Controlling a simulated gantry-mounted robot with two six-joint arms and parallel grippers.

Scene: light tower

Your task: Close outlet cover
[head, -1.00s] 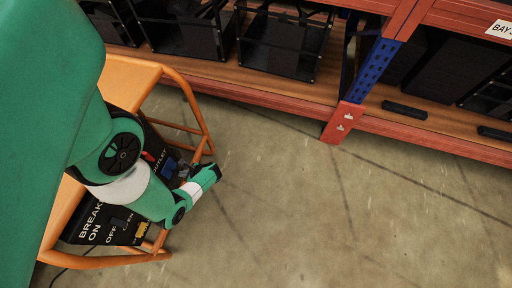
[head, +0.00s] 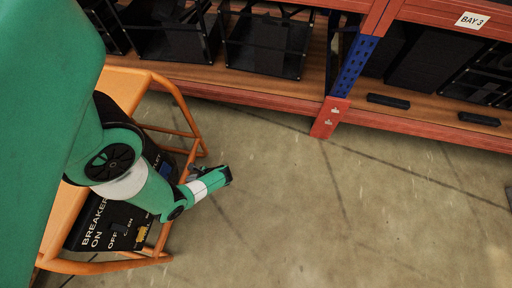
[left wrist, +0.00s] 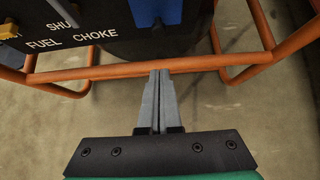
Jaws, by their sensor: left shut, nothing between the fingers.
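The blue outlet cover (left wrist: 155,10) shows at the top edge of the left wrist view, against the dark control panel (left wrist: 100,40). Its upper part is cut off, so I cannot tell how far it is open. In the head view, only a small blue patch (head: 167,170) shows behind my arm. My left gripper (left wrist: 159,73) is shut and empty. Its fingertips appear just below the blue cover, overlapping the orange frame bar in the picture; I see no contact with the cover. In the head view its fingers are mostly hidden by the wrist. My right gripper is not in view.
The light tower's orange tube frame (head: 187,113) surrounds the panel, with one bar (left wrist: 100,72) crossing near my fingertips. A blue-and-red shelf rack (head: 354,68) with black crates stands behind. The concrete floor (head: 330,220) to the right is clear.

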